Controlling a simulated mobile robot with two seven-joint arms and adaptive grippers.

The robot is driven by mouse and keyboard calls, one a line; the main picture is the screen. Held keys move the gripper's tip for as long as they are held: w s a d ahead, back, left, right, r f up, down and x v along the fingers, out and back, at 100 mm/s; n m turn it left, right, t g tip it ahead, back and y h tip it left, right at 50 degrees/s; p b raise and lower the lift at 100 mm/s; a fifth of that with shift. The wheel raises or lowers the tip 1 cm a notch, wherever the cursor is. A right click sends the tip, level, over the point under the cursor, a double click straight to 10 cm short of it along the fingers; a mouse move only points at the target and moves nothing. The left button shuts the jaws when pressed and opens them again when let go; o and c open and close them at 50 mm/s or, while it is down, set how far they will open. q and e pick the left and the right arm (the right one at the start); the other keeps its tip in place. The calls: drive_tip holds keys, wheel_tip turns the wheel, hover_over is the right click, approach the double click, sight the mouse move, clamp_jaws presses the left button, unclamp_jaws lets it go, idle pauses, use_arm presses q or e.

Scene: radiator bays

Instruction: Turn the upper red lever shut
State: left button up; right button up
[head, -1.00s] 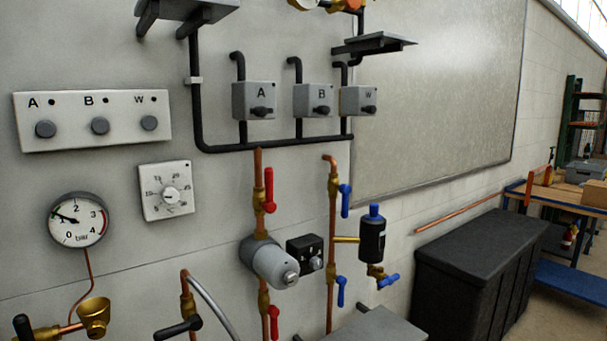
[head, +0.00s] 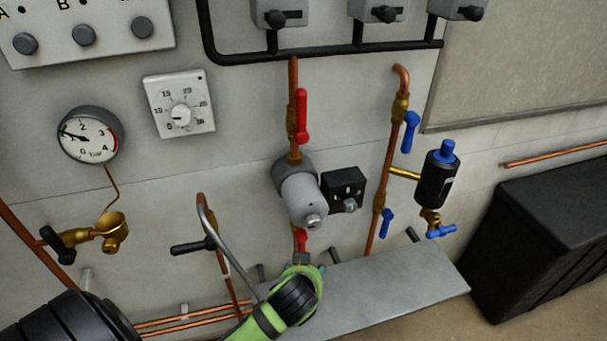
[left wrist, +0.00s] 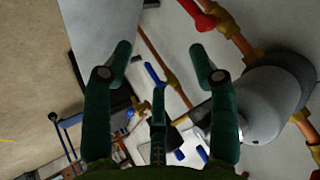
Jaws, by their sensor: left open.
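The upper red lever (head: 301,115) points up along the copper pipe, on a brass valve above the grey pump (head: 302,195). A lower red lever (head: 301,240) sits below the pump, partly hidden by my left gripper (head: 306,268). That gripper is below the pump, well under the upper lever. In the left wrist view my left gripper (left wrist: 161,51) is open, with nothing between its fingers. A red lever (left wrist: 200,15) near its right finger there appears to be the lower one. A bit of red at that view's lower right corner may be the upper lever.
A grey shelf (head: 390,285) juts out beside my left gripper. Blue levers (head: 410,130) and a black cylinder (head: 436,180) are right of the pump. A black control box (head: 345,188) adjoins it. A bent grey pipe (head: 228,250) is left. The wall around the upper lever is clear.

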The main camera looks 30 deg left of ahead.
sight(304, 108)
use_arm(q)
drive_tip(key=w+a+r+n+t+y, duration=0.1)
drive_tip(key=w+r, duration=0.1)
drive_tip(key=r, duration=0.4)
drive_tip(key=w+a+r+n+t+y, duration=0.1)
drive_tip(key=w+r+t, duration=0.1)
drive_tip(key=r, duration=0.5)
drive_tip(key=w+a+r+n+t+y, duration=0.1)
drive_tip(key=w+a+r+n+y, duration=0.1)
drive_tip(key=r, duration=0.4)
drive_tip(key=shift+w+r+p, duration=0.35)
drive_tip(key=shift+w, duration=0.55)
wheel_tip(304, 108, up, 12)
drive_tip(key=w+a+n+t+y, duration=0.2)
drive_tip(key=n+t+y, duration=0.1)
drive_tip(key=n+y, duration=0.1)
drive_tip(key=p+x, duration=0.1)
drive_tip(key=x, duration=0.1)
drive_tip(key=p+x, duration=0.1)
drive_tip(key=x, duration=0.1)
drive_tip(key=p+x, duration=0.1)
drive_tip(key=x, duration=0.1)
drive_tip(key=shift+w+a+r+p, duration=0.2)
drive_tip(key=shift+a+r+p, duration=0.1)
drive_tip(key=shift+r, duration=0.05)
drive_tip(key=shift+w+a+f, duration=0.15)
drive_tip(key=shift+w, duration=0.1)
use_arm(e)
drive_tip(key=r, duration=0.5)
drive_tip(key=shift+w, duration=0.25)
